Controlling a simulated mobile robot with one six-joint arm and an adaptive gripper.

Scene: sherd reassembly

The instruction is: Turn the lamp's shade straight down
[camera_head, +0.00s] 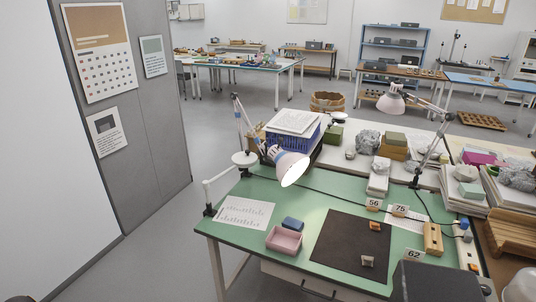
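A desk lamp with a white shade (291,167) stands at the back left of the green table. Its arm (240,122) rises from a round white base piece (244,159), and blue fittings show by the shade. The shade is tilted, with its bright, lit opening toward the front right, not straight down. A second lamp has a pinkish-white shade (391,103) at the back right, on a jointed arm (432,155); I cannot tell whether it is lit. My gripper is not in view, and nothing is seen touching either lamp.
The green table (250,245) carries a pink tray (284,240), a blue block (292,223), a dark mat (345,240) with small sherds, number cards and a printed sheet (243,212). A blue crate (292,145) stands behind the lit shade. A dark box (437,284) is at the front right.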

